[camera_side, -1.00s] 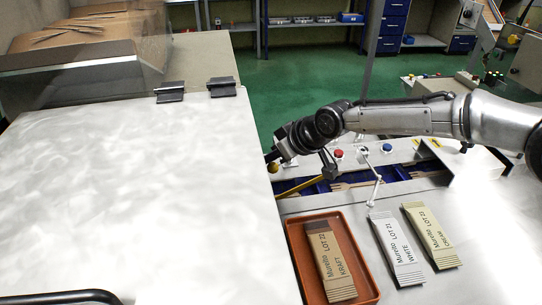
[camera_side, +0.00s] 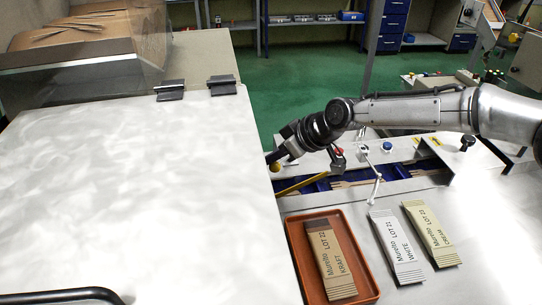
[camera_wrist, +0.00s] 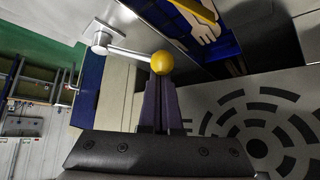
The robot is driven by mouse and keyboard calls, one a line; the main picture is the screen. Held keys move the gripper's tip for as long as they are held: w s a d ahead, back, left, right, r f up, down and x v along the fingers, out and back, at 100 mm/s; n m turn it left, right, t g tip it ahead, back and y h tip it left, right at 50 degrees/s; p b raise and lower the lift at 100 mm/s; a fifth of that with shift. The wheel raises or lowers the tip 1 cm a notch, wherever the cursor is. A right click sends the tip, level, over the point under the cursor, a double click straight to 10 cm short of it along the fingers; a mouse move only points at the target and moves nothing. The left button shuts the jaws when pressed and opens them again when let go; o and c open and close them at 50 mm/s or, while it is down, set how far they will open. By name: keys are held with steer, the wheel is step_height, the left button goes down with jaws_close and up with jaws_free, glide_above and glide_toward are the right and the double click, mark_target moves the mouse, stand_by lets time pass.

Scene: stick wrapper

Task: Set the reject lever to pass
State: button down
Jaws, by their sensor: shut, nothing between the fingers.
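The reject lever shows in the wrist view as a thin metal rod with a yellow ball knob (camera_wrist: 162,62), running from a pale square mount (camera_wrist: 100,38) at upper left. My gripper (camera_wrist: 158,78) is shut and empty, its fingertips right at the knob's lower side, seemingly touching it. In the side view my gripper (camera_side: 276,158) is at the edge of the large pale panel, with its fingertips mostly hidden. A small yellow spot beside it appears to be the knob. Any pass marking is not readable.
A yellow bar (camera_side: 300,184) crosses a blue stick channel (camera_side: 405,172) near my gripper. Red (camera_side: 338,153) and blue (camera_side: 387,146) buttons stand behind it. An orange tray (camera_side: 359,270) holds a kraft wrapper stack; white (camera_side: 397,248) and cream (camera_side: 432,234) stacks lie right.

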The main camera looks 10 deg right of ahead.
steer(key=shift+s+d+f+n+g+y, duration=0.1)
steer(key=shift+s+d+n+g+y, duration=0.2)
steer(key=shift+n, duration=0.25)
steer(key=shift+s+d+n+g+y, duration=0.15)
steer(key=shift+d+n+g+y, duration=0.2)
steer(key=shift+n, duration=0.2)
steer(key=d+n+g, duration=0.1)
steer(key=n+g, duration=0.1)
steer(key=n, duration=0.1)
steer(key=shift+s+d+y, duration=0.35)
steer(key=n+g, duration=0.1)
steer(key=d+n+g, duration=0.1)
steer(key=n, duration=0.1)
steer(key=n+g, duration=0.1)
steer(key=n, duration=0.1)
steer(key=shift+s+d+g+y, duration=0.2)
steer(key=shift+d+g+y, duration=0.05)
steer(key=shift+g+y, duration=0.1)
steer(key=shift+s+d+n, duration=0.1)
steer(key=shift+d+n, duration=0.3)
steer(key=shift+d, duration=0.1)
steer(key=shift+w+d, duration=0.15)
steer(key=shift+d, duration=0.55)
steer(key=shift+w+d, duration=0.15)
steer(key=shift+d, duration=0.5)
steer(key=shift+s, duration=0.15)
steer(key=shift+s+d, duration=0.45)
steer(key=shift+s, duration=0.05)
